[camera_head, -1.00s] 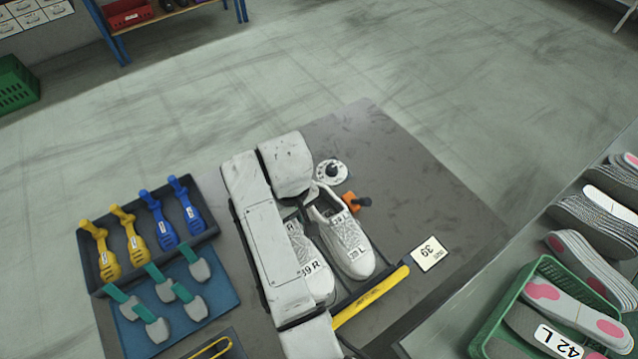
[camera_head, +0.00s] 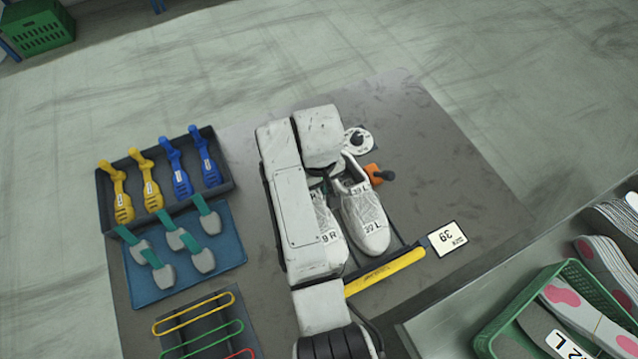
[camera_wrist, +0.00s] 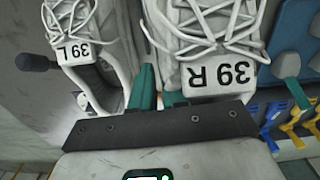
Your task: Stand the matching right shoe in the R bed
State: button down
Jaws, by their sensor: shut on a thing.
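The white right shoe marked 39 R (camera_head: 328,228) is beside the white left shoe marked 39 L (camera_head: 366,218), toes toward the yellow bar (camera_head: 385,272). The right shoe is partly hidden by my arm. In the wrist view, the 39 R shoe (camera_wrist: 205,25) is in the middle and the 39 L shoe (camera_wrist: 75,18) at the left. My gripper (camera_wrist: 160,98), with teal fingers, is shut on the right shoe near its opening. I cannot tell whether the sole touches the surface. No R bed marking can be read.
A size 39 card (camera_head: 447,238) lies right of the bar. An orange clamp (camera_head: 374,172) and a round dial (camera_head: 358,140) are beyond the left shoe. A dark tray (camera_head: 222,187) of blue and yellow tools and a blue mat (camera_head: 160,288) are at left. A green crate (camera_head: 485,340) stands at right.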

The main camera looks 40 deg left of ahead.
jog(key=shift+f+b, duration=2.1)
jog(key=shift+f, duration=0.95)
jog(key=c, duration=1.1)
grip_release()
jog(key=shift+f, duration=0.1)
jog(key=shift+o, duration=0.2)
notch_tip(320, 180, up, 8)
jog(key=p, duration=0.8)
jog(key=shift+r, duration=1.05)
jog(key=shift+s+a, duration=0.1)
